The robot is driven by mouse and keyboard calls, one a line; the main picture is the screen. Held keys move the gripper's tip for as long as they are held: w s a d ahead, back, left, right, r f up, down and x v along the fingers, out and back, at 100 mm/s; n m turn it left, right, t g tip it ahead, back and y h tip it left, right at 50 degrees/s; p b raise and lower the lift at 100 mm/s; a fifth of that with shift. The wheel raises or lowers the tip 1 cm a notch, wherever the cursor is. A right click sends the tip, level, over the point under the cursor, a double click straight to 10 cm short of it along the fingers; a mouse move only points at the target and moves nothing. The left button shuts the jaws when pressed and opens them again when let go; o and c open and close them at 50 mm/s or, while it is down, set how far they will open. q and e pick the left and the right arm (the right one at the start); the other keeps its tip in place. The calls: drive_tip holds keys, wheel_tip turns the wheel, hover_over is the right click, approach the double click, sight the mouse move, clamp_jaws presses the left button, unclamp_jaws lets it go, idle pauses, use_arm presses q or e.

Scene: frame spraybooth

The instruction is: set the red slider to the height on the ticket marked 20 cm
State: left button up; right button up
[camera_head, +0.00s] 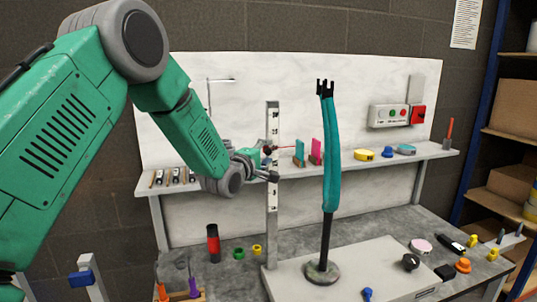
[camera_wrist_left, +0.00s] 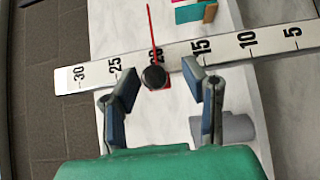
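The upright scale (camera_head: 272,215) stands at the bench's back left. It also shows in the left wrist view (camera_wrist_left: 225,47), with numbers from 5 to 30. The red slider (camera_wrist_left: 166,85) has a black round knob (camera_wrist_left: 153,77) and a thin red pointer (camera_wrist_left: 151,25). The pointer lies across the 20 mark and partly hides it. My left gripper (camera_head: 266,163) is at the scale. In the left wrist view my left gripper (camera_wrist_left: 160,76) is open, one finger on each side of the knob, with gaps showing. No ticket reading 20 cm is legible. My right gripper is out of view.
A shelf behind holds teal (camera_head: 299,151) and pink (camera_head: 316,151) upright pieces and a yellow roll (camera_head: 364,155). A teal tube (camera_head: 332,150) on a black stand rises right of the scale. A red-black can (camera_head: 213,243) stands at the bench's left.

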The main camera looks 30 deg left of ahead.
use_arm(q)
drive_tip(key=s, duration=1.2)
drive_tip(key=shift+d, duration=0.45)
drive_tip(key=shift+w+d, duration=0.1)
drive_tip(key=shift+f, duration=0.1)
drive_tip(key=s+d+f+m+g+h, duration=0.1)
drive_tip(key=s+d+f+m+g, duration=0.2)
drive_tip(key=f, duration=0.5)
drive_tip(key=s+d+f+m+g, duration=0.2)
drive_tip(key=s+d+f+m, duration=0.15)
drive_tip(key=f, duration=0.45)
drive_tip(key=s+d+f+m+g+h, duration=0.1)
drive_tip(key=s+d+f+m+g, duration=0.15)
drive_tip(key=f, duration=0.55)
drive_tip(key=s+d+f+m+g, duration=0.2)
drive_tip(key=s+f, duration=0.3)
drive_tip(key=s, duration=0.4)
drive_tip(key=s+d+f+m+g, duration=0.1)
drive_tip(key=s+f+m+g, duration=0.3)
drive_tip(key=s, duration=0.5)
drive_tip(key=s+d+f+m+g, duration=0.2)
drive_tip(key=s+f+m+g, duration=0.2)
drive_tip(key=s+f, duration=0.3)
drive_tip(key=s, duration=0.3)
drive_tip(key=shift+d+m, duration=0.3)
